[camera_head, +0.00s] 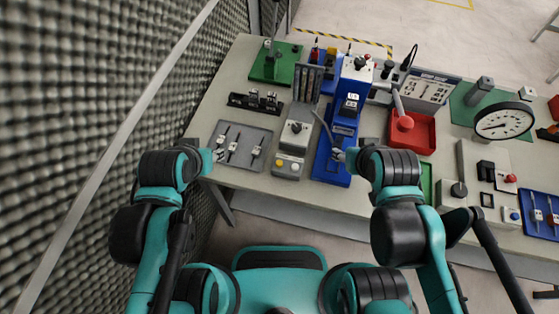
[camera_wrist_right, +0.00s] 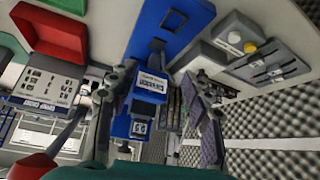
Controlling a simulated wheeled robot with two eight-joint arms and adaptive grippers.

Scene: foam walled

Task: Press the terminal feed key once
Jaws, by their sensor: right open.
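A blue press (camera_head: 350,105) with small white display labels stands mid-bench. I cannot read which button is the terminal feed key. The box, with its two buttons, also shows at the upper right of the right wrist view (camera_wrist_right: 232,33). My right gripper (camera_head: 336,153) is open over the front of the blue press, right of the box and apart from the buttons. My left gripper (camera_head: 217,156) is near the grey tool tray; its jaws are too small to judge.
The grey tray (camera_head: 243,146) holds several tools, left of the box. A red bin (camera_head: 412,135), a dial gauge (camera_head: 504,121) and a grey panel with buttons stand to the right. A green mat (camera_head: 275,65) is behind. A foam wall (camera_head: 70,110) rises at the left.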

